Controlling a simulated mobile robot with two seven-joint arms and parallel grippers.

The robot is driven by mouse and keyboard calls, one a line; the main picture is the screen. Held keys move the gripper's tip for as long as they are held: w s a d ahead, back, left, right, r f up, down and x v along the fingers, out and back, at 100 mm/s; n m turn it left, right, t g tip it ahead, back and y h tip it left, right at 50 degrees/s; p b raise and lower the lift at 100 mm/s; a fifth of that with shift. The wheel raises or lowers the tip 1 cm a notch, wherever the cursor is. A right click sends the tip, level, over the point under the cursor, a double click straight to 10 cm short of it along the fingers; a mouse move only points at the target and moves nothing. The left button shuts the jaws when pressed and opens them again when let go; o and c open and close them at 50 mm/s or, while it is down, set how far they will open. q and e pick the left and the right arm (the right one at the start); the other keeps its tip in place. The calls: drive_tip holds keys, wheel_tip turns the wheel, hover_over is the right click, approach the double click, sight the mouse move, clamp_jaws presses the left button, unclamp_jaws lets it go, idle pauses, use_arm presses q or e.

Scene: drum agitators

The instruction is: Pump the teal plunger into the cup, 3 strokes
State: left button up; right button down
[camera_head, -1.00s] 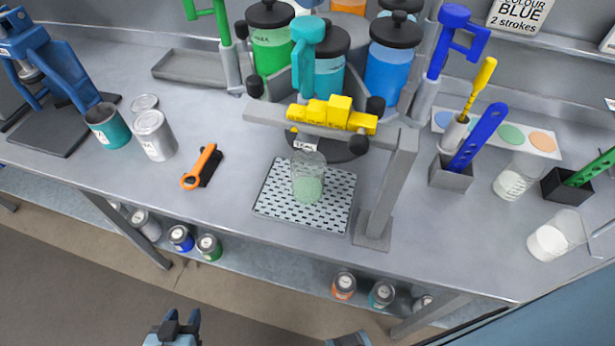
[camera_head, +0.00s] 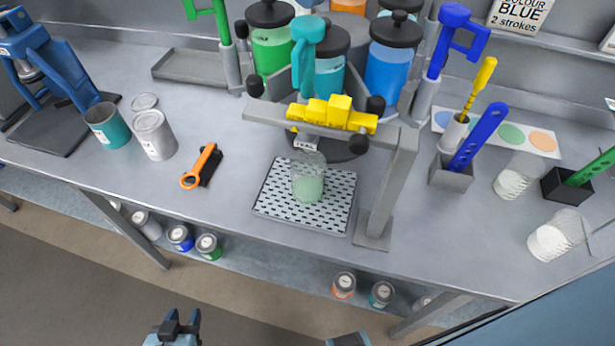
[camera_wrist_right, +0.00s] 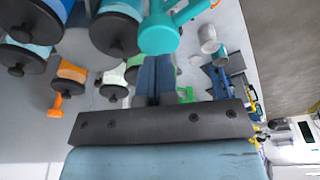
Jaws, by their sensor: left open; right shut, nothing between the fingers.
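The teal plunger (camera_head: 308,35) stands above a black-lidded jar of teal liquid (camera_head: 330,74) at the back middle. The clear cup (camera_head: 308,183) stands upright on a perforated tray (camera_head: 268,200), below the yellow-topped bar, with pale green contents. My left gripper (camera_head: 181,321) is open and empty at the bottom of the head view, short of the bench. My right gripper (camera_wrist_right: 155,82) is shut and empty in the right wrist view, with the teal handle (camera_wrist_right: 160,35) just beyond its fingertips. I cannot tell whether they touch. The right fingers do not show in the head view.
A grey gantry (camera_head: 388,185) with yellow blocks (camera_head: 333,112) spans over the tray. Green (camera_head: 270,48) and blue (camera_head: 390,68) jars flank the teal one. Blue-handled holder (camera_head: 451,176) stands right.

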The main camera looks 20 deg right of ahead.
sight(310, 23)
drive_tip(key=shift+f+b, duration=1.55)
drive_tip(key=shift+f, duration=0.25)
drive_tip(key=shift+f+b, duration=0.6)
drive_tip(key=shift+f, duration=0.1)
drive_tip(key=shift+f+b, duration=0.7)
drive_tip(key=shift+f, duration=0.15)
drive_tip(key=shift+r, duration=0.1)
drive_tip(key=shift+r+p, duration=0.4)
drive_tip(key=shift+r, duration=0.2)
drive_tip(key=shift+r+p, duration=1.15)
drive_tip(key=shift+r, duration=1.5)
